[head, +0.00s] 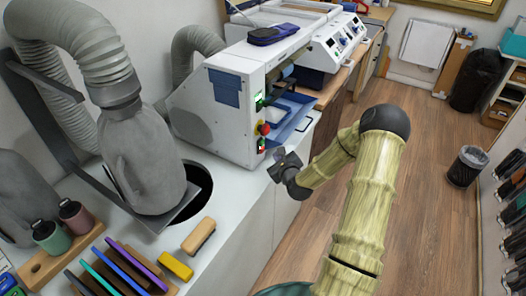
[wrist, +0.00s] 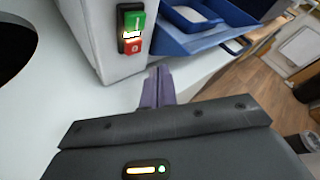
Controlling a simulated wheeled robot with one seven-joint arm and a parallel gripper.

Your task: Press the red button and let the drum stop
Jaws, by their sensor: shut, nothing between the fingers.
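The red button (wrist: 132,46) is the lower half of a small switch on the front corner of a white machine (head: 215,110). A green button (wrist: 134,20) sits above it, with a lit strip between them. In the head view the switch (head: 261,146) is small, below a red knob (head: 264,128). My gripper (wrist: 157,72) is shut and empty. Its fingertips are in front of the machine, below and right of the red button in the wrist view, apart from it. In the head view my gripper (head: 276,166) is just right of the machine's front. I cannot make out a drum.
A blue tray (head: 291,118) sticks out of the machine, right of the switch. A grey hood with a hose (head: 140,160) stands over a round opening on the white counter (head: 235,200). A yellow block (head: 176,265) lies nearer. The floor at right is mostly clear.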

